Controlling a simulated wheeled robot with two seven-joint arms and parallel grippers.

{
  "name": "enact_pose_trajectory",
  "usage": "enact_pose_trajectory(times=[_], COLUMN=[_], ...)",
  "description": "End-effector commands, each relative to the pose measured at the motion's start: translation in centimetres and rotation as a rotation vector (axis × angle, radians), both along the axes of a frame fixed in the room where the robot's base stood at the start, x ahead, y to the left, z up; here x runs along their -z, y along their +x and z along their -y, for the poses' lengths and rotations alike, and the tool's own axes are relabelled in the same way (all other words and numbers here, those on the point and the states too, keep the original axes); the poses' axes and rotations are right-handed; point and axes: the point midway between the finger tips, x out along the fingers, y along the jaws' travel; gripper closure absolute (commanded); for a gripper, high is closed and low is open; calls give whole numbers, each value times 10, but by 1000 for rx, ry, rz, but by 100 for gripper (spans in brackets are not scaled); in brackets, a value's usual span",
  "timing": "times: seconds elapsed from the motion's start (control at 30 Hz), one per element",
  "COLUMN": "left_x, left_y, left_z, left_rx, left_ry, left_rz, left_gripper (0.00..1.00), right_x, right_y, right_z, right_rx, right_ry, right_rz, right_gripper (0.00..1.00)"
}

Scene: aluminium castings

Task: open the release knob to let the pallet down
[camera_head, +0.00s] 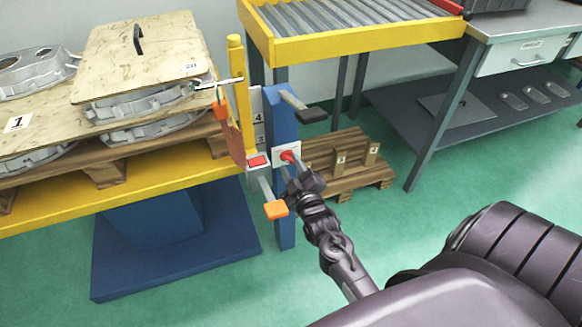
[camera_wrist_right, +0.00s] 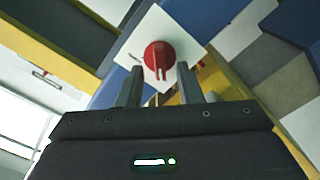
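The red release knob (camera_head: 287,155) sits on a white plate (camera_head: 280,163) on the blue post (camera_head: 284,215). In the right wrist view the knob (camera_wrist_right: 160,57) shows ahead of my right gripper (camera_wrist_right: 166,84), a red disc with a raised grip bar. The two fingers are apart, one on each side of the bar's lower end; I cannot tell whether they touch it. In the head view my right gripper (camera_head: 298,178) is just in front of the knob and partly hides its plate. The pallet (camera_head: 105,168) with castings rests on the yellow lift table (camera_head: 150,190). My left gripper is not in view.
An orange-tipped lever (camera_head: 276,209) and a black-tipped lever (camera_head: 312,115) stick out near the post. Green floor is open at lower left.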

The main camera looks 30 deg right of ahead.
Motion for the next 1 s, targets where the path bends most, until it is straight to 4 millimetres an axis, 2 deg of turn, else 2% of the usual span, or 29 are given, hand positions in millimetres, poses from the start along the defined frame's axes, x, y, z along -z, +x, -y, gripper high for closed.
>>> enact_pose_trajectory(times=[0.1, 0.37, 0.6, 0.93, 1.0], left_x=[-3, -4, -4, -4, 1], left_y=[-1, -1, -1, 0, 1], left_z=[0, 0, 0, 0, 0], left_rx=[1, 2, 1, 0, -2], left_ry=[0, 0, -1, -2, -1], left_rz=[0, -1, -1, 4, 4], left_gripper=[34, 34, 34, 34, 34], right_x=[0, 0, 0, 0, -1], right_y=[7, 8, 8, 8, 7], right_z=[2, 2, 2, 2, 2], right_rx=[-1, 0, 0, 0, -1], right_ry=[0, 0, 0, 16, 35], right_rz=[1, -1, -1, 2, 6], right_gripper=[67, 67, 99, 100, 100])
